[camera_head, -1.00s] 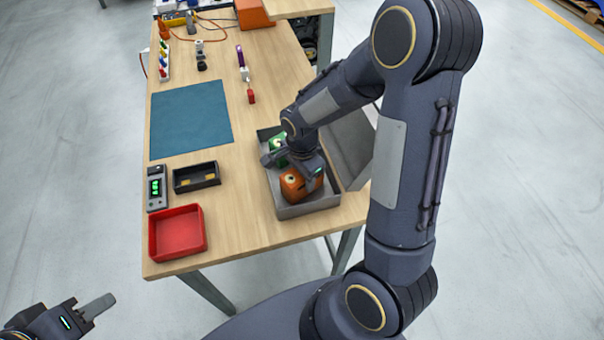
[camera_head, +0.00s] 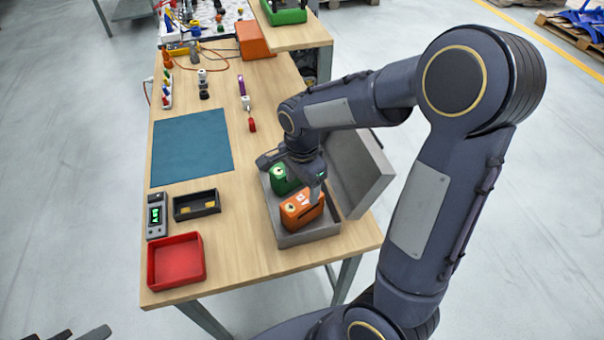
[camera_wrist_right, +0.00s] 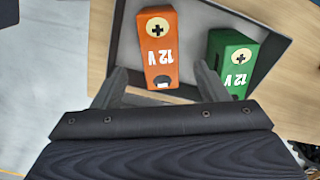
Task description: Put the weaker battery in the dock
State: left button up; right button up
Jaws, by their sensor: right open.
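An orange battery (camera_head: 303,209) and a green battery (camera_head: 283,181) stand in an open grey case (camera_head: 312,234) on the table's right side. In the right wrist view, the orange battery (camera_wrist_right: 158,42) and the green one (camera_wrist_right: 233,62) both read 12 V. My right gripper (camera_head: 293,177) is open above the case. In the wrist view its fingers (camera_wrist_right: 160,80) straddle the near end of the orange battery, holding nothing. A black dock-like tray (camera_head: 197,214) with brassy contacts lies empty. My left gripper (camera_head: 80,334) barely shows at the bottom edge.
A grey tester (camera_head: 157,202) with a lit green display lies left of the black tray. A red tray (camera_head: 176,262) stands empty at the near left. A blue mat (camera_head: 191,147) is clear. The case's raised lid (camera_head: 362,172) stands on its right.

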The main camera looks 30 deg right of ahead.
notch_tip(320, 180, up, 3)
jog(key=shift+r, duration=0.15)
jog(key=s+a+r+n+t+y, duration=0.2)
jog(key=s+r+n, duration=0.1)
jog(key=s+n, duration=0.4)
jog(key=s+a+r+n+t+y, duration=0.1)
jog(key=s+a+r+n+t, duration=0.1)
jog(key=s+n, duration=0.5)
jog(key=shift+s+r+n+t+y, duration=0.35)
jog(key=shift+s+r+t, duration=0.4)
jog(key=shift+s, duration=0.45)
jog(key=shift+o, duration=0.3)
dwell(0.4)
